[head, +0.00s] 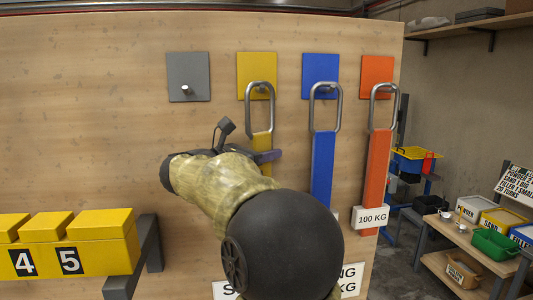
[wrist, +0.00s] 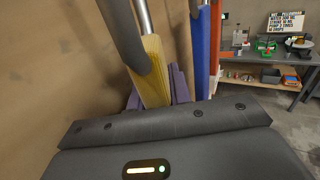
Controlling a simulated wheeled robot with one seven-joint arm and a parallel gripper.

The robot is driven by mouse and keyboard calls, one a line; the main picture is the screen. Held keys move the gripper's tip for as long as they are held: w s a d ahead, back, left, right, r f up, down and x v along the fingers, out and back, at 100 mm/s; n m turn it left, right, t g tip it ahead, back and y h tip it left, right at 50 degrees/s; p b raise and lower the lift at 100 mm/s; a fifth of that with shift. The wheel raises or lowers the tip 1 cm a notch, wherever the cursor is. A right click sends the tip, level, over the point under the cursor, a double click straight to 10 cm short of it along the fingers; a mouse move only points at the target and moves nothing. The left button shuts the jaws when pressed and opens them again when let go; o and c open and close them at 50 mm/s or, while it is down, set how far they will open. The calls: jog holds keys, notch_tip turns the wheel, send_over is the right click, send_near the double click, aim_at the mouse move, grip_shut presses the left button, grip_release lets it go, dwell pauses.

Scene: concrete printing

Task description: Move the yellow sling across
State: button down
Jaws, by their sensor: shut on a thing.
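The yellow sling (head: 262,143) hangs by its metal ring from a peg on the yellow square (head: 257,70) of the wooden board. My gripper (head: 266,156) is shut on the strap a little below the ring. In the wrist view the yellow strap (wrist: 153,75) passes between my purple fingers (wrist: 156,90). The strap's lower part is hidden behind my arm in the head view. The grey square (head: 188,77), left of the yellow one, has a bare peg.
A blue sling (head: 323,165) and an orange sling (head: 378,165) hang to the right, the blue one close by. Yellow numbered blocks (head: 100,245) stand at lower left. Shelves with bins (head: 494,245) are at right. The board left of the grey square is clear.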

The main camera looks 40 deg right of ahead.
dwell(0.4)
jog(key=c, duration=1.3)
grip_release()
jog(key=shift+o, duration=0.5)
jog(key=shift+s+a+r, duration=0.1)
jog(key=shift+s+r, duration=0.05)
jog(key=shift+s, duration=0.1)
jog(key=shift+w, duration=0.1)
jog(key=a+b, duration=0.5)
jog(key=a, duration=1.2)
jog(key=shift+w+a+b, duration=0.15)
jog(key=shift+a+b, duration=0.05)
jog(key=shift+b, duration=0.1)
